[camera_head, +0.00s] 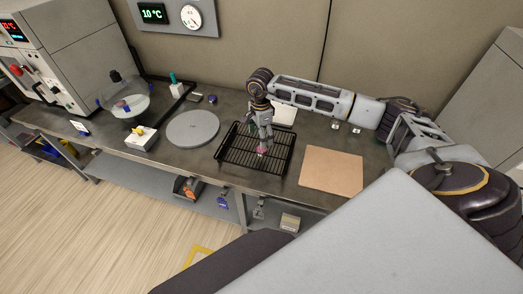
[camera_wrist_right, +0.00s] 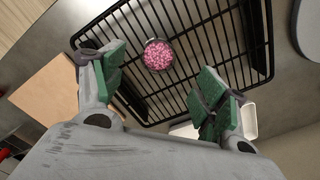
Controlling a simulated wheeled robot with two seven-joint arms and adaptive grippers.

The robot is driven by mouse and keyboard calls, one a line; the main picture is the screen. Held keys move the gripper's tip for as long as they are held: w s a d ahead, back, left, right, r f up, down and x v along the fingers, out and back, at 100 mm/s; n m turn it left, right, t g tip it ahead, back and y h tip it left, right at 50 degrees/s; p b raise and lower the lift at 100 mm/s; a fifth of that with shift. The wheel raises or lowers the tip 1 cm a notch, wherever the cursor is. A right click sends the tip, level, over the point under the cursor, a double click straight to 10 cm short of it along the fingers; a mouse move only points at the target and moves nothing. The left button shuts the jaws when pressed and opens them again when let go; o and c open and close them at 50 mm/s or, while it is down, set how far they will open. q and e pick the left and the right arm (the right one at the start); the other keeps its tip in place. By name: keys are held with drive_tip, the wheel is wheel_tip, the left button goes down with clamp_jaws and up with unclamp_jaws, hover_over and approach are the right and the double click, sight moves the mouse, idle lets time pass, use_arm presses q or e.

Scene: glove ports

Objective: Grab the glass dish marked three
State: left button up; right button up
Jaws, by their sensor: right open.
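A small round dish with pink grainy contents (camera_wrist_right: 158,55) sits on the black wire rack (camera_wrist_right: 95,38); in the head view the pink dish (camera_head: 262,150) shows just below my right gripper (camera_head: 264,137). No number can be read on it. In the right wrist view my right gripper (camera_wrist_right: 160,72) is open, its green-padded fingers spread to either side, with the dish between and beyond their tips. The dish appears apart from both fingers. My left gripper is not in view.
A grey round plate (camera_head: 193,128) lies left of the rack and a tan board (camera_head: 332,170) lies right of it. A clear glass vessel (camera_head: 128,104) and a white box (camera_head: 141,138) stand farther left. A wall panel with a dial (camera_head: 191,17) is behind.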

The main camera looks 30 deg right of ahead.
sight(262, 151)
drive_tip(key=shift+f, duration=0.9)
drive_tip(key=shift+f, duration=0.15)
drive_tip(key=shift+s+d+f+p, duration=0.15)
drive_tip(key=shift+f+p, duration=0.55)
drive_tip(key=shift+f, duration=1.8)
drive_tip(key=c, duration=1.1)
drive_tip(key=shift+r, duration=0.15)
